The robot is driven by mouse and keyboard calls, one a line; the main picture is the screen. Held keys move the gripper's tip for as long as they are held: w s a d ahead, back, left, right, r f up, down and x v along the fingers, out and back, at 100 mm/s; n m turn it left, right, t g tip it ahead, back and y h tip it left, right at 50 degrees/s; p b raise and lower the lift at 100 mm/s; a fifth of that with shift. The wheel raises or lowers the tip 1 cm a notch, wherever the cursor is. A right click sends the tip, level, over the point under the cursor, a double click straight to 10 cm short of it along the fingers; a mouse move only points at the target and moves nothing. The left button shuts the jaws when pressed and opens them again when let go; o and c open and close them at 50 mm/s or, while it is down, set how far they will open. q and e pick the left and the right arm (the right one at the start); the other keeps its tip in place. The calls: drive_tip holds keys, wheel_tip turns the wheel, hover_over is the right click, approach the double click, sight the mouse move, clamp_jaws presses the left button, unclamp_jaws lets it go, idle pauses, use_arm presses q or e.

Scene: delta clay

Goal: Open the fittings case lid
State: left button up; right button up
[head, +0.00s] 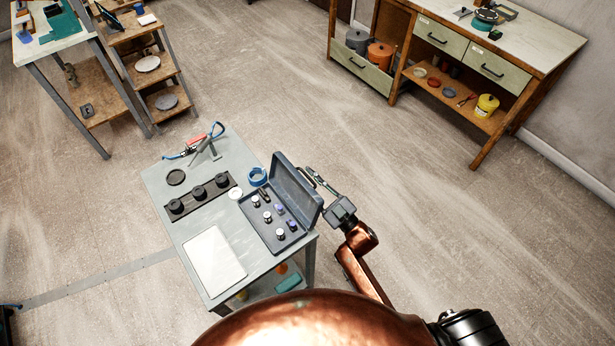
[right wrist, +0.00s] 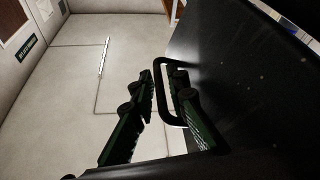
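The grey fittings case (head: 262,236) sits on the right part of the small work table. Its lid (head: 296,191) stands raised, leaning out past the table's right side. Several small round and cylindrical fittings show inside the tray. My right gripper (head: 322,184) is at the lid's outer side. In the right wrist view, the dark lid (right wrist: 240,70) fills the right, and its black loop handle (right wrist: 158,92) passes between the fingers of my right gripper (right wrist: 163,76). The fingers are close together around the handle bar. My left gripper is out of view.
A drawer bench (head: 460,50) stands far right. Floor right of the table is clear.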

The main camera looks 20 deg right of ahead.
clamp_jaws()
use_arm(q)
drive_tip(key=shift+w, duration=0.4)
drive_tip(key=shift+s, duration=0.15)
